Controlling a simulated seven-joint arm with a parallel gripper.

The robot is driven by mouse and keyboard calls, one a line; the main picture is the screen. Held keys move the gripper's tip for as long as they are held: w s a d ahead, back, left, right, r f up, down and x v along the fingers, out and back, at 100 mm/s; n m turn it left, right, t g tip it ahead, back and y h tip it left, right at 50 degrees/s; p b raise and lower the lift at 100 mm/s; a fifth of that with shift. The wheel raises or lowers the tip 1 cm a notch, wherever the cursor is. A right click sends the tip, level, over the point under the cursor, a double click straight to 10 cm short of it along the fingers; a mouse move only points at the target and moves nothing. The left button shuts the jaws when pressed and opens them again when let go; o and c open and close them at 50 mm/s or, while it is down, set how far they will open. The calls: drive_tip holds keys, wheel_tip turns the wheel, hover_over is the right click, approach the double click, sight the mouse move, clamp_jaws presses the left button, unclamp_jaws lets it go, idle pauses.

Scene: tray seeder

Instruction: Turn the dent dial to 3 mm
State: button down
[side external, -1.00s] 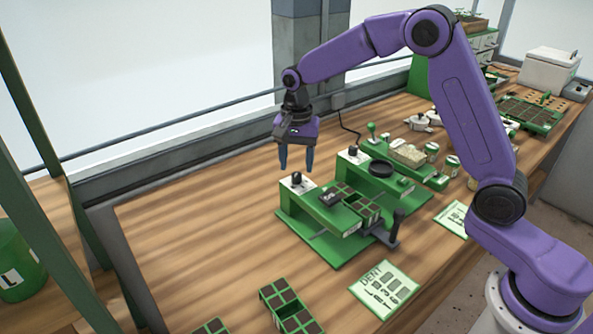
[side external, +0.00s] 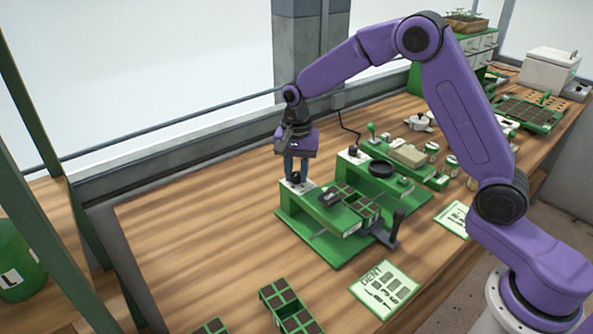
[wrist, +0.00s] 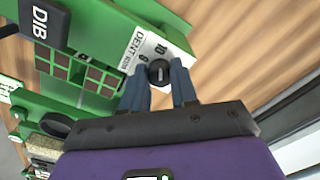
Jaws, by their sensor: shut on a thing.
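The dent dial is a small black knob (side external: 297,178) on a white plate at the left end of the front green seeder station (side external: 325,213). In the wrist view the dial (wrist: 159,71) shows a light pointer line, with "DENT" and the numbers 9 and 10 printed beside it. The lower numbers are hidden, so I cannot tell the exact setting. My gripper (side external: 297,175) points down over the plate. Its blue fingers (wrist: 160,82) are shut on the dial, one on each side.
A black block marked DIB (wrist: 44,22) sits on the station beside a cell tray (side external: 362,208). A black lever (side external: 394,228) stands at the right. A DENT card (side external: 385,288) lies in front. A second station with another dial (side external: 353,152) stands behind.

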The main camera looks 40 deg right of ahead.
sight(297, 173)
drive_tip(key=n, duration=0.5)
drive_tip(key=shift+n, duration=0.4)
drive_tip(key=n, duration=0.6)
drive_tip(key=shift+d, duration=0.1)
drive_tip(key=n, duration=0.6)
drive_tip(key=shift+n, duration=0.3)
drive_tip(key=n, duration=0.5)
drive_tip(key=shift+r+n, duration=0.1)
drive_tip(key=shift+n, duration=0.2)
drive_tip(key=c, duration=0.9)
unclamp_jaws()
drive_tip(key=shift+o, duration=0.2)
drive_tip(key=shift+d, duration=0.1)
wheel_tip(297, 173, up, 17)
drive_tip(key=shift+r, duration=0.15)
